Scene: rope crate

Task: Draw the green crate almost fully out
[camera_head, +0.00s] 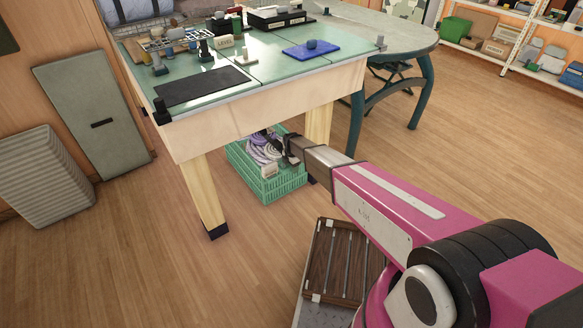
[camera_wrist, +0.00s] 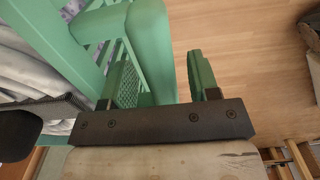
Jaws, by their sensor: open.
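The green crate (camera_head: 286,187) stands on the floor under the workbench, with its near part showing past the bench edge. Coiled white and purple rope (camera_head: 262,152) lies in it, and a pale tag (camera_head: 269,171) is at its near side. My gripper (camera_head: 290,152) is at the crate's right side near its rim. In the wrist view my gripper (camera_wrist: 160,72) is open, with the crate's rim (camera_wrist: 151,42) between its two fingers. One finger is on the rope side and the other outside, with a gap to the rim. Whether the inner finger touches cannot be told.
The workbench (camera_head: 240,115) stands over the crate, with its front legs (camera_head: 203,195) near it. A slatted wooden item (camera_head: 343,262) lies on the floor in front, below my arm. The wooden floor left of it is clear.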

